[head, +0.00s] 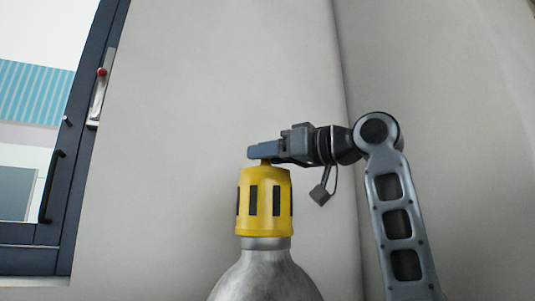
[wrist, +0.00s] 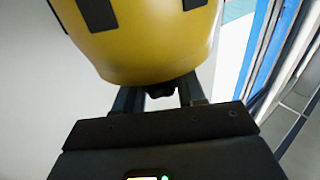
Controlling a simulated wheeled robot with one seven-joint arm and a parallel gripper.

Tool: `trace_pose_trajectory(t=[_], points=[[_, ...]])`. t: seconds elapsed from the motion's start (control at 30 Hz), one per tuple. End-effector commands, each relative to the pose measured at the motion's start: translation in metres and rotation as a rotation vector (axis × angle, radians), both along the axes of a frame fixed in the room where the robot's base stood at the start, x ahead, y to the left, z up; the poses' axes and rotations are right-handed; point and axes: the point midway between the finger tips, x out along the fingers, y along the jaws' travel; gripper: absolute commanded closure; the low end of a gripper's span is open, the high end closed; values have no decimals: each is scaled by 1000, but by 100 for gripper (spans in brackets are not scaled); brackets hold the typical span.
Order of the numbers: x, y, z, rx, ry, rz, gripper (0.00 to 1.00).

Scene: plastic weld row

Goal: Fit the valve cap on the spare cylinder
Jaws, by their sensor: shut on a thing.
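The yellow valve cap (head: 264,203), with dark slots around its side, is upright at the top of the grey metal spare cylinder (head: 266,275). Its lower rim meets the cylinder's neck in the head view; I cannot tell whether it rests on it or is just above. My gripper (head: 262,153) comes in level from the right and is shut on the small knob on top of the cap. In the wrist view, the cap (wrist: 145,45) fills the upper middle, beyond the two dark fingers (wrist: 160,95). The cylinder's valve is hidden.
A plain pale wall (head: 220,80) stands behind the cylinder. A dark-framed door (head: 55,180) with a window and a handle is at the left. The space left of the cap looks clear.

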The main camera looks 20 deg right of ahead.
Motion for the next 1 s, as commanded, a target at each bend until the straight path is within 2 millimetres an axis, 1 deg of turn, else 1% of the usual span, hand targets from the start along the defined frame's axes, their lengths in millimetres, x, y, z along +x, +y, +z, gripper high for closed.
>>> trace_pose_trajectory(t=[0.03,0.2,0.23,0.5,0.8,0.87,1.0], points=[[8,3,-28,-17,60,8,100],[8,3,-28,-17,60,8,100],[8,3,-28,-17,60,8,57],[8,2,-28,-15,61,6,32],[6,-1,-28,-13,61,0,31],[2,-4,-27,-11,57,-1,31],[-15,-12,-25,-12,46,2,31]])
